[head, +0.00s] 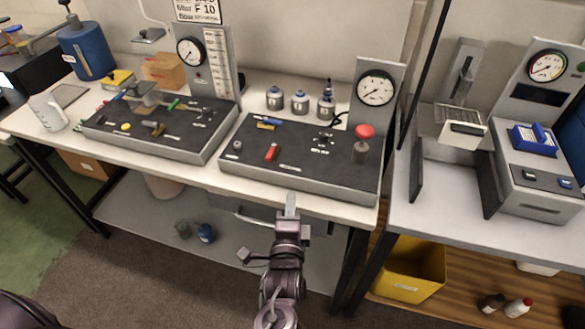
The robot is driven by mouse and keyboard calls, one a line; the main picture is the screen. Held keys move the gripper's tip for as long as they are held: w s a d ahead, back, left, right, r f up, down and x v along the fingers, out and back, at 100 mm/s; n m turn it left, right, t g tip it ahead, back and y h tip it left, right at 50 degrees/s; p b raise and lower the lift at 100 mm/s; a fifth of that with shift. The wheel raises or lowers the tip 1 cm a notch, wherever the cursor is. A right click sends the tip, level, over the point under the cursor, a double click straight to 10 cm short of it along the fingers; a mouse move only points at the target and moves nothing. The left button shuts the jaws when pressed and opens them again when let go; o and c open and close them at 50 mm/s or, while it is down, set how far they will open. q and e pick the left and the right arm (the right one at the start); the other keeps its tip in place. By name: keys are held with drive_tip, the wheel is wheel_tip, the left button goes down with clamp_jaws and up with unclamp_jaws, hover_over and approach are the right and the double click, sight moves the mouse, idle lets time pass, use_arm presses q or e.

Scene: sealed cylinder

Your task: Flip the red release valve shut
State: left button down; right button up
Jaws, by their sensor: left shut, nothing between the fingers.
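A small red valve handle (272,152) lies on the dark top of the right-hand panel box (310,187), left of its middle. A round red knob (364,131) stands on a grey post near that box's right end. I cannot tell from its look alone how far the red handle is turned. My left gripper (291,204) is shut and empty. It points up the picture just in front of the box's front edge, below and a little right of the red handle, apart from it. My right gripper is not in view.
Blue handles (271,121) and small fittings sit on the same box. A round gauge (376,88) and several grey canisters (300,100) stand behind it. A second dark panel box (160,135) is at left. Grey equipment (540,165) stands at right. A yellow bin (412,270) is below.

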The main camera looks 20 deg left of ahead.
sight(277, 173)
use_arm(q)
drive_tip(key=shift+a+r, duration=0.1)
drive_tip(key=shift+r, duration=0.35)
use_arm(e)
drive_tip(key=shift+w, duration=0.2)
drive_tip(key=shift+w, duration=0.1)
use_arm(q)
drive_tip(key=shift+w, duration=0.1)
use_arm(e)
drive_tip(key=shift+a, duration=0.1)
use_arm(q)
drive_tip(key=w, duration=0.3)
drive_tip(key=w+a+p, duration=0.1)
drive_tip(key=w, duration=0.2)
drive_tip(key=w+a+p, duration=0.1)
drive_tip(key=w, duration=0.2)
drive_tip(key=shift+w+r, duration=0.1)
drive_tip(key=shift+w, duration=0.3)
drive_tip(key=a+p, duration=0.1)
drive_tip(key=a, duration=0.2)
drive_tip(key=shift+a, duration=0.2)
drive_tip(key=shift+a+p, duration=0.3)
drive_tip(key=shift+a, duration=0.05)
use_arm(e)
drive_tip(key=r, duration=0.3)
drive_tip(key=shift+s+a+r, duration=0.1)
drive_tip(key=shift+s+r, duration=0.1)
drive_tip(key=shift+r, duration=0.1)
